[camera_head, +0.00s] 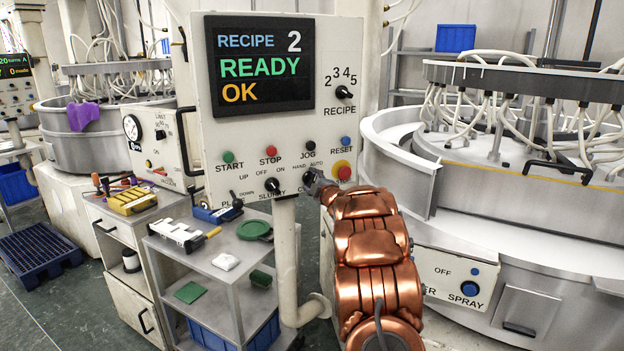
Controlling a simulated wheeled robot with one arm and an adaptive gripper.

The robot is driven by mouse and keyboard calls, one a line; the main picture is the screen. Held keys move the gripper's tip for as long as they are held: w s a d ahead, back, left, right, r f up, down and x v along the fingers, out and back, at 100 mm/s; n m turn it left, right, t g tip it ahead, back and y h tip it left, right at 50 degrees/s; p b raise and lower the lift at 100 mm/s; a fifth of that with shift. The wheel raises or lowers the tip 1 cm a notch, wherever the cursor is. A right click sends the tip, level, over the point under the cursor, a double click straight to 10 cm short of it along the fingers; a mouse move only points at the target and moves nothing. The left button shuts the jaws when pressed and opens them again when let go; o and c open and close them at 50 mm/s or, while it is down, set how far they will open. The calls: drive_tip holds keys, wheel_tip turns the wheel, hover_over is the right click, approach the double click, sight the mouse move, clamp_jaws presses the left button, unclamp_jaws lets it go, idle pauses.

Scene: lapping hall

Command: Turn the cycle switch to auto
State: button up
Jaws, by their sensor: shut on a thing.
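The control panel (290,125) stands upright in the middle of the head view. Its screen (260,65) reads RECIPE 2, READY, OK. The cycle switch sits in the lower row under the HAND and AUTO labels (307,166). My gripper (313,180), at the end of my copper-coloured arm, is at that spot and shut on the switch's knob. The knob is mostly hidden by the fingers, so I cannot tell which way it points.
The slurry switch (272,185) is just left of my gripper, and the red emergency stop (344,173) on yellow is just right. The jog button (308,146) is above. A tool cart (215,250) stands below left; a large lapping machine (520,190) fills the right.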

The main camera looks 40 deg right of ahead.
drive_tip(key=shift+m+p, duration=0.35)
drive_tip(key=shift+m, duration=0.45)
drive_tip(key=o, duration=1.2)
drive_tip(key=shift+c, duration=0.2)
drive_tip(key=v, duration=1.2)
